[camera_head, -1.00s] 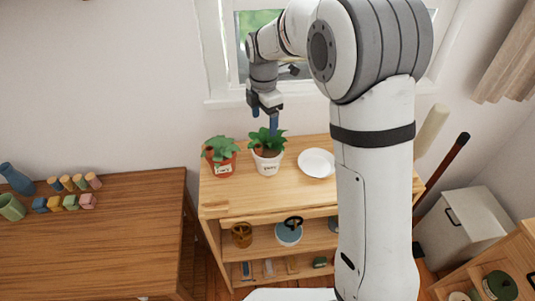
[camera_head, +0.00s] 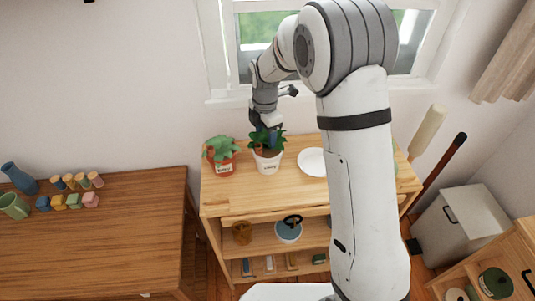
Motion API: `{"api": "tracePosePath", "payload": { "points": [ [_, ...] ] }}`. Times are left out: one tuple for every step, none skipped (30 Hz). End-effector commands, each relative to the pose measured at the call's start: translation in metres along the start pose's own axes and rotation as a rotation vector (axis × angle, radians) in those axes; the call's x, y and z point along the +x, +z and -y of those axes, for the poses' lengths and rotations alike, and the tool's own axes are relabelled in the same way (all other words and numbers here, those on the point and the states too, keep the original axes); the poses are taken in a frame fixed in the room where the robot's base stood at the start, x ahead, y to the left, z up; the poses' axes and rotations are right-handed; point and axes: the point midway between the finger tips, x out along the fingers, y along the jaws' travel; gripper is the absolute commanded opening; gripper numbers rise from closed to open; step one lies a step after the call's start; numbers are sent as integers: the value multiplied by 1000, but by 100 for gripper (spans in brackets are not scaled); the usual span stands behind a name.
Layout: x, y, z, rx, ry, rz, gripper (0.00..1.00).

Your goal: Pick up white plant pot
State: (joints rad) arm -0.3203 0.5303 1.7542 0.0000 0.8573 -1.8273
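A terracotta pot (camera_head: 223,166) with a plant stands close on the left. A white plate (camera_head: 312,161) lies on the right, partly behind my arm. The wooden shelf (camera_head: 240,202) has a bare front strip. A wooden table (camera_head: 95,240) stands at left.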

Motion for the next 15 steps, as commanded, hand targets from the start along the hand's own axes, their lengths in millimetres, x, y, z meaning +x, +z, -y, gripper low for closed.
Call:
{"api": "tracePosePath", "payload": {
  "points": [
    [0,0,0,0,0,0,52],
    [0,0,0,0,0,0,49],
    [0,0,0,0,0,0,46],
    [0,0,0,0,0,0,44],
    [0,0,0,0,0,0,41],
    [0,0,0,0,0,0,38],
    [0,0,0,0,0,0,35],
    [0,0,0,0,0,0,33],
    [0,0,0,0,0,0,30],
    [0,0,0,0,0,0,27],
    [0,0,0,0,0,0,25],
    [0,0,0,0,1,0,22],
    [0,0,0,0,1,0,19],
    [0,0,0,0,1,0,17],
    [0,0,0,0,1,0,13]
  ]
}}
